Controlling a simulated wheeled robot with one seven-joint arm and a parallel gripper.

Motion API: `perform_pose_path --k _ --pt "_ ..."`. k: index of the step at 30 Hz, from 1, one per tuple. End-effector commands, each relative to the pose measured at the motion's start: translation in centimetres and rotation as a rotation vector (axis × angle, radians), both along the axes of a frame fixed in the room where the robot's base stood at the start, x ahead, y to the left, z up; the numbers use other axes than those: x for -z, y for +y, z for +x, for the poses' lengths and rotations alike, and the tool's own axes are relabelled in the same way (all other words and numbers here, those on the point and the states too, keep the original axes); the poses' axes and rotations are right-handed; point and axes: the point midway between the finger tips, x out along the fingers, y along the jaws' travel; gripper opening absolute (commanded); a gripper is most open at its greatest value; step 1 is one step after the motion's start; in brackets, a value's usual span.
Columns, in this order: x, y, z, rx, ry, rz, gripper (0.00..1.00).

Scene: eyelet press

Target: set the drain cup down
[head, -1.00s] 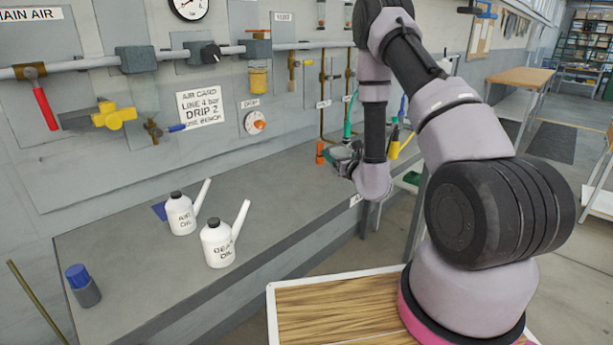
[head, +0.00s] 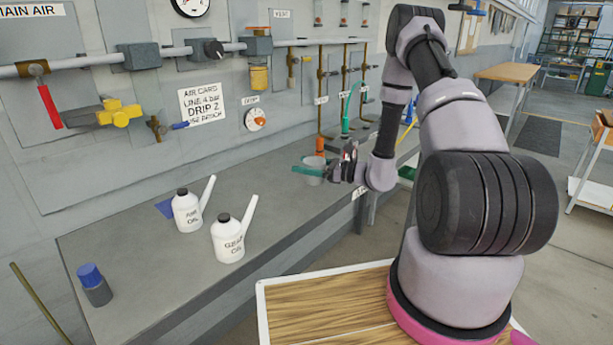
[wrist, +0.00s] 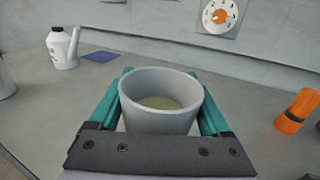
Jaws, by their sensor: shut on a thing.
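The drain cup (wrist: 158,120) is a grey round cup with a dull yellowish-green inside, seen upright in the wrist view. My gripper (wrist: 160,100) has teal fingers shut on the cup, one on each side. In the head view the cup (head: 314,177) shows at the far part of the grey bench, with my gripper (head: 318,170) around it. I cannot tell whether the cup's base touches the bench.
Two white oil cans, the air oil can (head: 187,212) and another oil can (head: 229,241), stand on the bench (head: 150,265). A blue-capped bottle (head: 94,285) is at the near left. An orange fitting (wrist: 297,111) is right of the cup. Bench between cans and cup is clear.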

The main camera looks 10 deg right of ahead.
Motion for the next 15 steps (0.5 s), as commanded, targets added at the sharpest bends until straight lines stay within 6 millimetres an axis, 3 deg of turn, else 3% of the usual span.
perform_pose_path --k 6,15 --pt "3.3 0.0 0.0 0.001 0.003 0.002 0.25" --pt "3.9 0.0 0.0 0.002 0.001 0.001 0.25"
